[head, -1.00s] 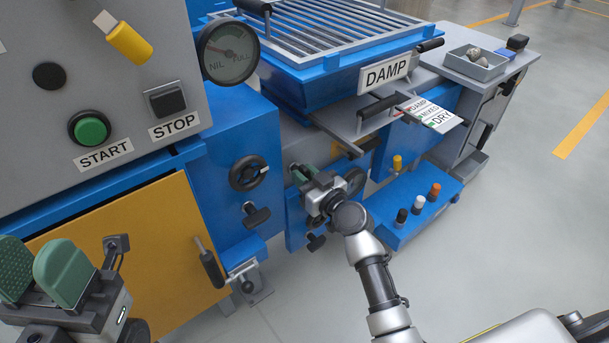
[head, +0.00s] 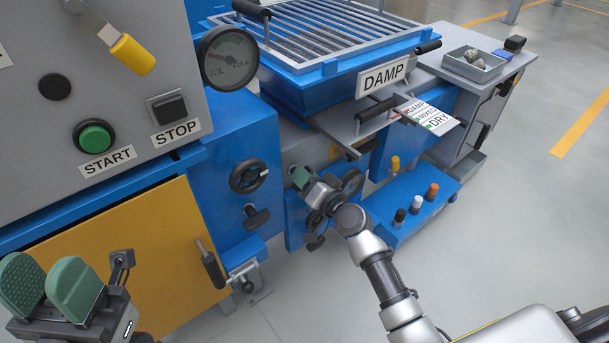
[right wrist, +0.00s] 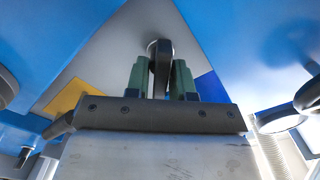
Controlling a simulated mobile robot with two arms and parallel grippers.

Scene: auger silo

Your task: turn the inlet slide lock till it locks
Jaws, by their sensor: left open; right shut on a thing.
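My left gripper (head: 48,285) is open and empty at the lower left, in front of the yellow door.
A blue box (head: 415,216) with several small knobs stands to the right. The floor further right is clear.

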